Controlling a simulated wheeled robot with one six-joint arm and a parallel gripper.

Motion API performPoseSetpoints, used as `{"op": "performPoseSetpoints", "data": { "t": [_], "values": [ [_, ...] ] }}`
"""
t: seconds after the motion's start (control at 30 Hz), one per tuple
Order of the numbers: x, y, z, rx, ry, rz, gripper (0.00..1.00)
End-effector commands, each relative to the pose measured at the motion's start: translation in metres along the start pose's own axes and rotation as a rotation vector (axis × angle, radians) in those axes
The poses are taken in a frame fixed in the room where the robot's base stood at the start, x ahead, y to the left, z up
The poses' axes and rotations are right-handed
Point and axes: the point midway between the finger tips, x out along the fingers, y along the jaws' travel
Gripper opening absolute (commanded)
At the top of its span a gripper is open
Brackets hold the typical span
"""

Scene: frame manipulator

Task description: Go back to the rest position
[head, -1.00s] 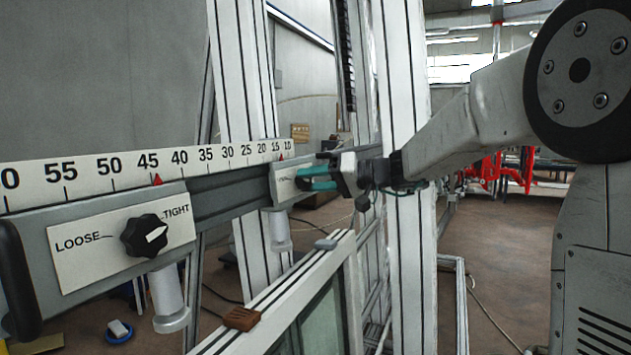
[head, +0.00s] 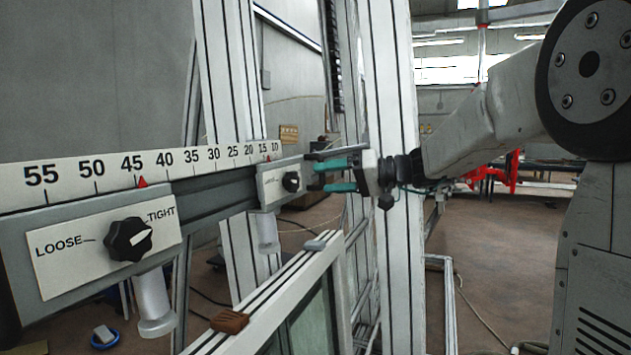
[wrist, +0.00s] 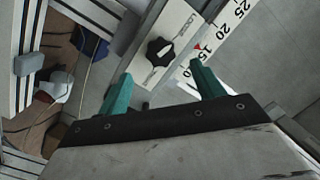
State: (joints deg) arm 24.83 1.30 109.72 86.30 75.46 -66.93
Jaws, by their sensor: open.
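My gripper (head: 330,175) is open and empty, with its two teal fingers pointing left at the far knob (head: 291,181) in the head view. The fingertips are apart from the knob, a short way to its right. In the wrist view my gripper (wrist: 158,88) shows its fingers spread wide, with the far black knob (wrist: 160,51) beyond them on its white plate. The near knob (head: 128,239) stands between the LOOSE and TIGHT labels, with its white mark pointing up and right toward TIGHT.
A ruler scale (head: 78,177) with red markers runs along the rail. White upright posts (head: 396,270) stand just behind my gripper. A window frame (head: 285,300) with a brown block (head: 229,321) lies below. The floor (head: 500,250) at the right looks mostly open.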

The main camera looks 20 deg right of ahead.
Motion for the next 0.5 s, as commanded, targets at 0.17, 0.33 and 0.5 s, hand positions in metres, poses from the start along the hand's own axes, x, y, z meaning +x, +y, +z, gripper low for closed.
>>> {"op": "performPoseSetpoints", "data": {
  "t": [0.17,0.33,0.5],
  "values": [
    [-0.0091,-0.0003,0.0,0.0,0.001,0.0,0.67],
    [-0.0089,-0.0003,0.0001,0.0,0.0,-0.001,0.67],
    [-0.0087,-0.0002,0.0001,0.0,0.0,-0.001,0.67]
  ]
}}
